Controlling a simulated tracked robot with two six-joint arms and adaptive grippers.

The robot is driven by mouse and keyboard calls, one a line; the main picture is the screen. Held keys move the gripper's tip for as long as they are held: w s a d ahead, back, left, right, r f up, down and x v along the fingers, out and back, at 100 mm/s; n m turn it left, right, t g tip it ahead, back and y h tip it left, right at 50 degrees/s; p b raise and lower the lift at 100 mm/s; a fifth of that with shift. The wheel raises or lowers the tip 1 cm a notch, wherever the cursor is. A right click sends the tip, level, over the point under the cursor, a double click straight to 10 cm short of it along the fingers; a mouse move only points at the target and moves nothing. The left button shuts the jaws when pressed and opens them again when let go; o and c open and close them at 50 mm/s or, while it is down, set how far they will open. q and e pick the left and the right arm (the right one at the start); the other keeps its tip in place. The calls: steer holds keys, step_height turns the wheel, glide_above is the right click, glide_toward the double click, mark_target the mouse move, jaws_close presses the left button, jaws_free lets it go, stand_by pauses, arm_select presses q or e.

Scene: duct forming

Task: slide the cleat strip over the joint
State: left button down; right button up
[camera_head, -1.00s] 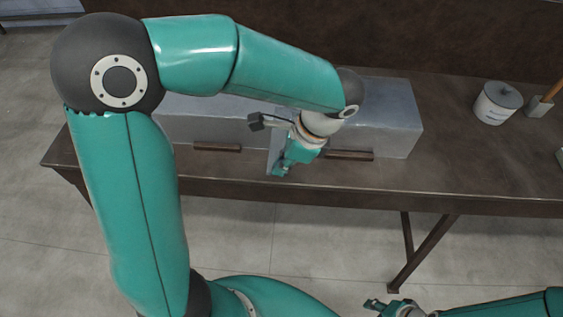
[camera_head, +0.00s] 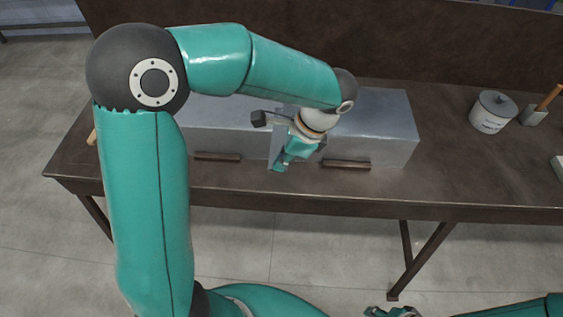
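Two grey sheet-metal duct sections lie end to end on the bench, the left duct (camera_head: 225,138) and the right duct (camera_head: 385,135). My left arm hides much of their tops. My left gripper (camera_head: 280,165) points down in front of where they meet. A narrow grey upright strip, seemingly the cleat strip (camera_head: 275,150), shows at its left side and appears held in it, though the fingers' grip is mostly hidden. The joint is largely covered by the gripper and strip, so I cannot tell whether they touch. My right gripper (camera_head: 388,311) is at the bottom edge, partly cut off, away from the bench.
The brown workbench (camera_head: 460,180) has free room right of the ducts. Brown bars (camera_head: 347,164) lie along the ducts' front base. A backboard rises behind.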

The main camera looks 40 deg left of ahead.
mark_target(281, 127)
arm_select(q)
steer(key=shift+w+a, duration=0.1)
stand_by(0.4)
steer(key=shift+w+a+p, duration=0.45)
steer(key=shift+w+a, duration=0.05)
steer(key=shift+w, duration=0.35)
steer(key=shift+w+a+p, duration=0.45)
steer(key=shift+w+a, duration=0.05)
steer(key=shift+w, duration=0.3)
steer(key=shift+w, duration=0.15)
steer(key=shift+w+a+p, duration=0.55)
steer(key=shift+w, duration=0.25)
steer(key=shift+w+a+p, duration=0.5)
steer(key=shift+w, duration=0.25)
steer(key=shift+w, duration=0.1)
steer(key=shift+w+a+r+p, duration=0.1)
steer(key=shift+w+a+p, duration=0.1)
steer(key=shift+w+p, duration=0.1)
steer(key=shift+w+a+p, duration=0.45)
steer(key=shift+w, duration=0.2)
steer(key=shift+w+a+p, duration=0.4)
steer(key=shift+w, duration=0.25)
steer(key=shift+w+a, duration=0.1)
steer(key=shift+w, duration=0.1)
